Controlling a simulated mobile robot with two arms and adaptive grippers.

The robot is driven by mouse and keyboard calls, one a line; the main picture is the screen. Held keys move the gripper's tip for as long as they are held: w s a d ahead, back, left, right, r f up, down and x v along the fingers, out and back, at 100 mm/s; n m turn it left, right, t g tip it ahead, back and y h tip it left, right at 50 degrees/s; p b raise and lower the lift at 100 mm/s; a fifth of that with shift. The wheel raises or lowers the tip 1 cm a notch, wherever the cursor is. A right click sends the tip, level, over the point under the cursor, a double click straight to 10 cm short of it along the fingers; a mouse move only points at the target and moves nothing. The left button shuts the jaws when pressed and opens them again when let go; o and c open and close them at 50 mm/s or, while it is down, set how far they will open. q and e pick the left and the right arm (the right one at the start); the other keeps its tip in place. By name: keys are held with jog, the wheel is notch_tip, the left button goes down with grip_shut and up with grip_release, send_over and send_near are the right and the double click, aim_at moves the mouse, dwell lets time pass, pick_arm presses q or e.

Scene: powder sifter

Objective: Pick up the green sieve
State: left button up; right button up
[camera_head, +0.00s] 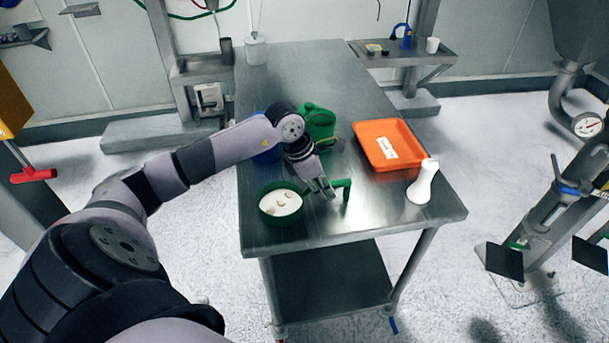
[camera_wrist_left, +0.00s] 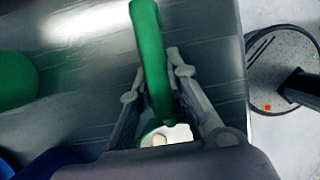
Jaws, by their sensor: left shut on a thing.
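The green sieve (camera_head: 268,217) is a round green pan with pale lumps in it, at the near left of the metal table (camera_head: 348,222). Its green handle sticks out to the right. My left gripper (camera_head: 326,188) is shut on that handle from above. In the left wrist view the handle of the sieve (camera_wrist_left: 149,45) runs between the fingers of my left gripper (camera_wrist_left: 158,78). Part of the pan with pale contents shows below them. I cannot tell whether the sieve touches the table. My right gripper is not in view.
A green jug (camera_head: 319,117) stands behind my left wrist, beside a blue thing (camera_head: 268,156) partly hidden by my arm. An orange tray (camera_head: 367,129) and a white bottle (camera_head: 422,184) are on the right. The far part of the table is mostly clear.

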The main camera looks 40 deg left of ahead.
pick_arm(q)
grip_shut()
jog(key=shift+r, duration=0.55)
notch_tip(320, 180, up, 19)
jog(key=b, duration=0.2)
jog(key=shift+b, duration=0.3)
dwell(1.5)
